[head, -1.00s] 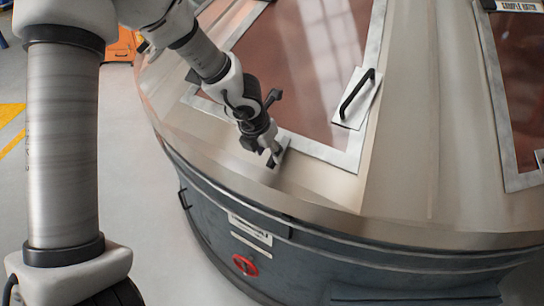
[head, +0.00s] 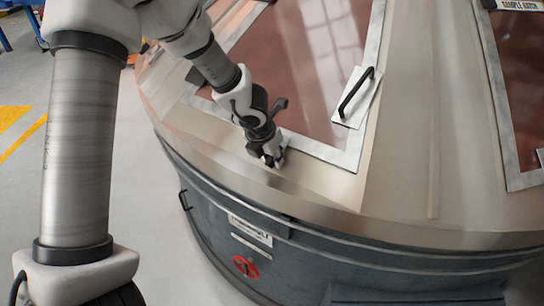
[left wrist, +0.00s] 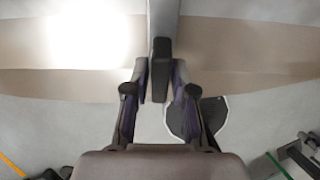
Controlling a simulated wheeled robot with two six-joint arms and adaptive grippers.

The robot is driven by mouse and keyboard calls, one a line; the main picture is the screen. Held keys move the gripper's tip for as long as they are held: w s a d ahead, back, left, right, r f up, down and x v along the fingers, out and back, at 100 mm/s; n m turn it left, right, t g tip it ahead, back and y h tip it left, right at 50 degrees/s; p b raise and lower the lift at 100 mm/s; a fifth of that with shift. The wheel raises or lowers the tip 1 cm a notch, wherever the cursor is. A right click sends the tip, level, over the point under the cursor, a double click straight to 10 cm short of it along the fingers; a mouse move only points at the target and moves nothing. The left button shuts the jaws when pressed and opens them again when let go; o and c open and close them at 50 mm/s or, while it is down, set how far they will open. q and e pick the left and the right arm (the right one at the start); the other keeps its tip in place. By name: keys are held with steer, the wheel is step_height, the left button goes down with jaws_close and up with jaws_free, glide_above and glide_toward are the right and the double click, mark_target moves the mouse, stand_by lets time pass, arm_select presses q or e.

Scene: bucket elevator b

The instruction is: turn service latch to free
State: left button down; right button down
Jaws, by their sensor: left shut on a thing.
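The service latch shows in the left wrist view as a dark, narrow handle (left wrist: 161,68) between my finger pads. It lies lengthwise in that picture, against a pale grey strip. My left gripper (left wrist: 162,80) is shut on this handle, with one finger on each side. In the head view my left gripper (head: 272,158) reaches down to the lower edge of the large pale machine top, left of the hatch's lower corner. There the gripper hides most of the latch. My right gripper is in neither view.
A framed hatch with a reddish window and a black handle (head: 356,92) is right of my gripper. Another hatch (head: 520,90) stands at far right. Grey floor lies left.

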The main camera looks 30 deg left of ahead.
arm_select(q)
steer(key=shift+w+m, duration=0.1)
steer(key=shift+m, duration=0.3)
steer(key=m, duration=0.2)
steer(key=shift+m+y, duration=0.3)
steer(key=shift+y, duration=0.1)
steer(key=m+y, duration=0.1)
steer(key=m, duration=0.3)
steer(key=shift+a+t+b, duration=0.15)
steer(key=shift+t+b, duration=0.15)
steer(key=m+t+b, duration=0.1)
steer(key=m, duration=0.4)
steer(key=shift+y, duration=0.3)
steer(key=m+t+b, duration=0.1)
steer(key=m, duration=0.3)
steer(key=shift+w, duration=0.1)
steer(key=shift+m, duration=0.4)
